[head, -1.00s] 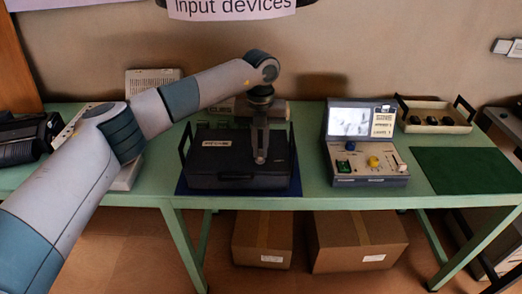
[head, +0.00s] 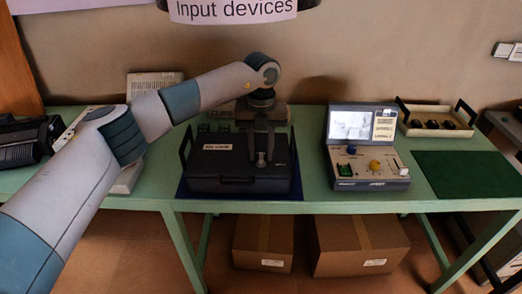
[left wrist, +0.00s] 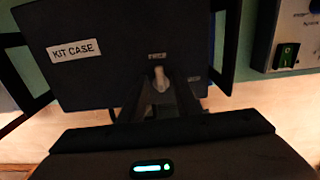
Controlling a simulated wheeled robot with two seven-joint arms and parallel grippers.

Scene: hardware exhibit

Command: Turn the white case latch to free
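The dark kit case (head: 225,180) lies on a blue mat on the green table, with a "KIT CASE" label on its lid. In the left wrist view, the case (left wrist: 95,85) fills the upper middle. Its small white latch (left wrist: 160,78) stands out from the case below a small label. My left gripper (head: 261,160) is at the right part of the case. In the left wrist view, its two dark fingers (left wrist: 160,100) are apart, one on each side of the latch. I cannot tell whether they touch it. My right gripper is out of view.
A console (head: 365,160) with a screen, a green switch and knobs stands right of the case. A tray (head: 437,132) sits behind a green mat (head: 465,175) at the right. Black equipment (head: 25,145) is at the left. Cardboard boxes (head: 360,243) stand under the table.

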